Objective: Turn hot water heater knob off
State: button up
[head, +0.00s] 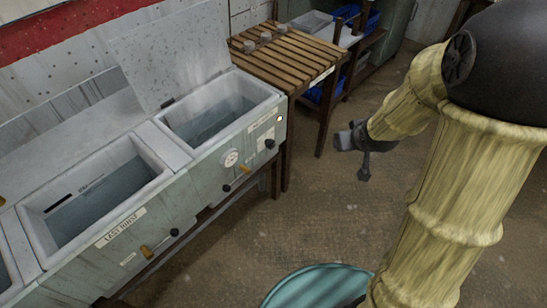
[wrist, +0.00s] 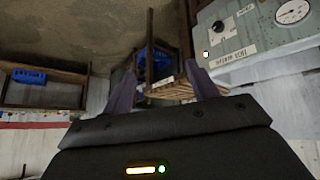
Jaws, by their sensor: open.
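A grey-green water unit (head: 205,178) with open basins stands on the left in the head view. On the front of its far basin a black knob (head: 269,144) sits by white labels; it also shows in the wrist view (wrist: 219,28). A round white dial (head: 231,157) is left of the knob; the wrist view shows it at top right (wrist: 292,11). I cannot tell the knob's setting. My gripper (head: 350,143) is open and empty, to the right of the unit and apart from it. Its two fingers (wrist: 162,88) show in the wrist view.
Yellow and black handles (head: 147,251) stick out from the unit's front. A slatted wooden table (head: 290,58) adjoins its far end. Shelves with blue bins (head: 320,92) stand behind. A teal round object (head: 315,287) is at the bottom. The floor (head: 262,232) between unit and arm is clear.

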aim_at(273, 146)
jog(key=w+a+f+n+t+y+b, duration=0.1)
jog(key=w+f+y+b, duration=0.3)
jog(key=f+b, duration=0.5)
jog(key=w+a+f+n+t+y+b, duration=0.1)
jog(key=w+a+f+n+y+b, duration=0.3)
jog(key=f+b, duration=0.5)
jog(key=w+a+f+n+t+y+b, duration=0.1)
jog(key=w+a+f+n+y+b, duration=0.1)
jog(key=f+y+b, duration=0.3)
notch_tip(273, 146, down, 7)
jog(key=w+a+b, duration=0.1)
jog(key=b, duration=0.3)
jog(key=shift+w+a+r+n+t+y, duration=0.15)
jog(key=shift+w+n+t+y, duration=0.15)
jog(key=shift+w+y, duration=0.1)
jog(key=b+x, duration=0.5)
jog(key=x, duration=1.1)
jog(key=shift+w+a, duration=0.2)
jog(key=shift+a, duration=0.05)
jog(key=shift+w+a+b, duration=0.3)
jog(key=shift+c, duration=0.5)
